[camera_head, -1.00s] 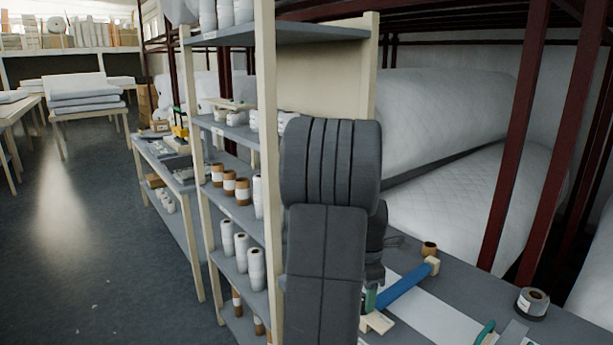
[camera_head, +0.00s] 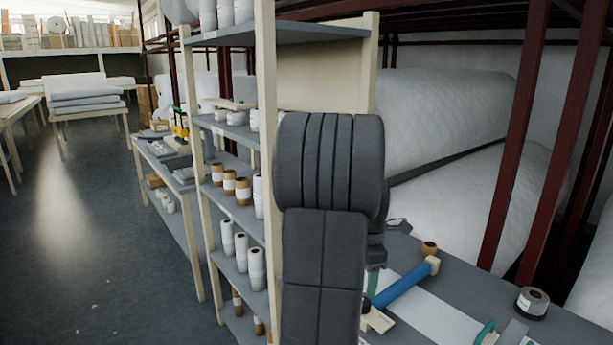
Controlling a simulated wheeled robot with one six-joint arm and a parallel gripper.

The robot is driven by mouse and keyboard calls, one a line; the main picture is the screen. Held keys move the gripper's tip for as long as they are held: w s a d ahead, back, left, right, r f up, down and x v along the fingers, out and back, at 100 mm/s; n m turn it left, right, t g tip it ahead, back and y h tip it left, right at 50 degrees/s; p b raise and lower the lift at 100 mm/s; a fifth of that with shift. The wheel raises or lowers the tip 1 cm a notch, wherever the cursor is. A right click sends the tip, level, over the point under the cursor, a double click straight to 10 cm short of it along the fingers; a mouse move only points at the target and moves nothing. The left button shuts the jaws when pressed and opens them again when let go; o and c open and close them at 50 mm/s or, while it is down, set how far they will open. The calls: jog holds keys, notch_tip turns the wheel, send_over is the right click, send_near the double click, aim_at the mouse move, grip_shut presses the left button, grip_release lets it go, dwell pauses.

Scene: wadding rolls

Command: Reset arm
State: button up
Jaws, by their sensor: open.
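My arm's dark grey links stand upright in the middle of the head view, in front of the shelf rack and the left end of the grey workbench (camera_head: 465,277).
A blue-handled tool (camera_head: 403,287), a small brown spool (camera_head: 429,248), a dark tape roll (camera_head: 532,302) and a teal-handled tool (camera_head: 486,331) lie on the bench. The shelf rack (camera_head: 271,180) with thread cones is close on the left. Dark red posts (camera_head: 515,150) stand behind the bench.

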notch_tip(320, 180, down, 6)
jog(key=shift+f, duration=0.15)
jog(key=m, duration=1.5)
jog(key=shift+d+m, duration=0.1)
jog(key=shift+m, duration=0.3)
jog(key=m, duration=0.5)
jog(key=shift+s, duration=0.1)
